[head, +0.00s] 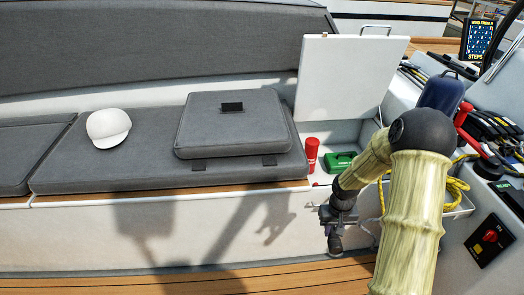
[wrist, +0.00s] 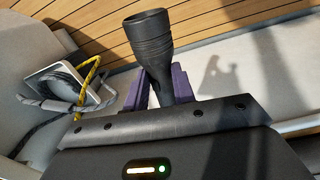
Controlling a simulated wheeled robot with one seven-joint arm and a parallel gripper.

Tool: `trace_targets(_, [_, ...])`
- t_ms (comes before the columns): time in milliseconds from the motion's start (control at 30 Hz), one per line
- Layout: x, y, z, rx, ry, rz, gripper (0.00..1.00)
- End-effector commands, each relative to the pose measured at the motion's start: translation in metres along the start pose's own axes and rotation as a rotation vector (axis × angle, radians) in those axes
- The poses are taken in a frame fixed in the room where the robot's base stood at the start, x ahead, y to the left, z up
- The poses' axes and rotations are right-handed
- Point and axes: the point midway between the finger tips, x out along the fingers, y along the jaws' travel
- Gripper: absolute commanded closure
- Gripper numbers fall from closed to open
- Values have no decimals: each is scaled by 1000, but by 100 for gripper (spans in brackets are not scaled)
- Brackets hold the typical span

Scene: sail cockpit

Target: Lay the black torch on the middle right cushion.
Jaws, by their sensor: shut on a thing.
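The black torch (wrist: 152,45) is between the purple fingers of my gripper (wrist: 158,92) in the wrist view, its wide ribbed head pointing away. In the head view my gripper (head: 337,222) hangs low in front of the white bench face, right of the cushions and below seat height; the torch is hard to tell from it there. A long grey seat cushion (head: 100,178) lies on the bench, with another grey cushion (head: 25,150) to its left. Which one is the middle right cushion is not marked.
A loose square cushion (head: 200,135) covers the long cushion's right part; a white cap (head: 108,127) lies on its left part. A red canister (head: 312,153) and green box (head: 340,161) are by the raised white lid (head: 345,80). The long cushion is bare between cap and square cushion.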

Motion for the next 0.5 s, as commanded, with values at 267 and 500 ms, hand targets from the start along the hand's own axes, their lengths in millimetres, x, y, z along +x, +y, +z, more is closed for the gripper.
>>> trace_targets(267, [-26,-32,-7,18,2,-4,100])
trace_targets(500, [-54,-43,-8,25,1,-6,100])
